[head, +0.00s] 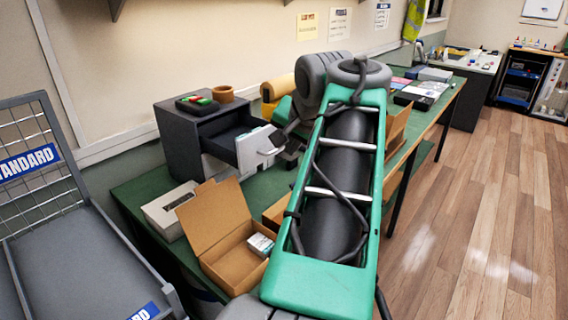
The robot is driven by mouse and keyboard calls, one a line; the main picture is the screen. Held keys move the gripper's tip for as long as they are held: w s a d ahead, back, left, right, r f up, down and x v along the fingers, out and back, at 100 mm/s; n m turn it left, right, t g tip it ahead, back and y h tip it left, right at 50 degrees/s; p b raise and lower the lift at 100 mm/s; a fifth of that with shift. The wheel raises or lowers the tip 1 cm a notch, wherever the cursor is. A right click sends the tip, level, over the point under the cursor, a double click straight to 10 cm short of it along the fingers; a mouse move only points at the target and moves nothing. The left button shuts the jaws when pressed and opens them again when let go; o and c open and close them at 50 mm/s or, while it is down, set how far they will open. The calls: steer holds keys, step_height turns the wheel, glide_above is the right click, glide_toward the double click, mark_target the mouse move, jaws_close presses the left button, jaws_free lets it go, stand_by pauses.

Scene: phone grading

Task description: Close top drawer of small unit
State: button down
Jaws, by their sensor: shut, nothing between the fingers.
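The small unit (182,142) is a dark grey drawer cabinet on the green bench against the wall. Its top drawer (228,139) is pulled out towards the right, showing a dark interior. The drawer's pale front panel (258,149) faces right, with a handle on it. My gripper (279,139) is partly hidden behind my green arm. It is shut and empty, close to the drawer front's outer side. I cannot tell whether it touches the panel or handle.
An orange-brown pot (223,93) and a black tray with coloured items (197,104) stand on the unit. An open cardboard box (222,222) and a white box (168,211) sit in front. A wire-sided trolley (75,262) stands left. The wooden floor (480,220) is clear.

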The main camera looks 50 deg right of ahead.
steer(key=w+d+f+m+b, duration=0.1)
steer(key=w+d+f, duration=0.4)
steer(key=w+f, duration=0.1)
steer(key=shift+w+d+h, duration=0.2)
steer(key=shift+w+h, duration=0.1)
steer(key=shift+w, duration=0.45)
